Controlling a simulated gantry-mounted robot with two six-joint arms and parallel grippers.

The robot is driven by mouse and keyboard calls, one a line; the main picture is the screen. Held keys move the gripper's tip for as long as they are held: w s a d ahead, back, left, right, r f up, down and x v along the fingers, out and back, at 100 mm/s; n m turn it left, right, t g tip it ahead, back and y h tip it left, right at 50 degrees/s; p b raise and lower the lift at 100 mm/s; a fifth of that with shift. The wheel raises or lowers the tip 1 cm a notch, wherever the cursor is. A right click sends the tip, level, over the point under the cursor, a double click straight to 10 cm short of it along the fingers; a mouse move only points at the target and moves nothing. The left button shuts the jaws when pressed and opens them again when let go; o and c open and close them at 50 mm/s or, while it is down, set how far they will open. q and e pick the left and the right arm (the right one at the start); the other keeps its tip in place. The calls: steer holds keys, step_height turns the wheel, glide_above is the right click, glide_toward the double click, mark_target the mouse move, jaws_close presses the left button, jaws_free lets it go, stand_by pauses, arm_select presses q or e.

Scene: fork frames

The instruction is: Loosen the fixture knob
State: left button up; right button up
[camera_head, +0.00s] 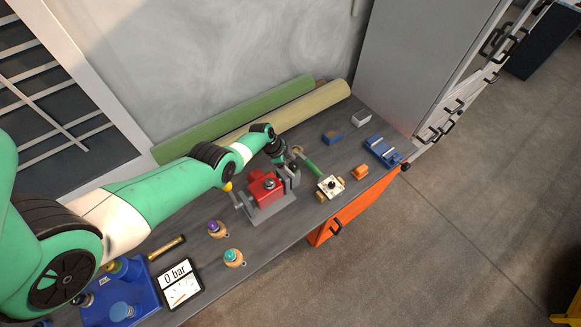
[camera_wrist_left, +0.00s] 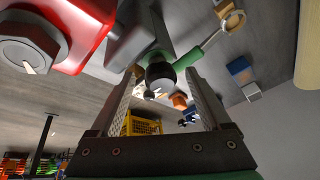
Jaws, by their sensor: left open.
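The fixture (camera_head: 268,212) is a grey block on the bench with a red part (camera_head: 264,189) clamped in it. In the left wrist view the red part (camera_wrist_left: 88,25) with a large grey hex nut is at the upper left. A dark round knob (camera_wrist_left: 160,74) with a green collar is at the middle of that view. My left gripper (camera_head: 287,163) is at the far right side of the fixture. Its fingers (camera_wrist_left: 159,88) are open, one on each side of the knob in the picture. I cannot tell whether they touch it. My right gripper is not in view.
A green-handled ring tool (camera_head: 312,166) and a white block with brass ends (camera_head: 330,186) lie right of the fixture. Blue and orange parts (camera_head: 360,172) are further right. Green and yellow rolls (camera_head: 240,118) line the wall. A pressure gauge (camera_head: 180,284) reads "0 bar".

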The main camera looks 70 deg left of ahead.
arm_select(q)
jaws_close()
stand_by(0.3)
steer(key=shift+r, duration=0.1)
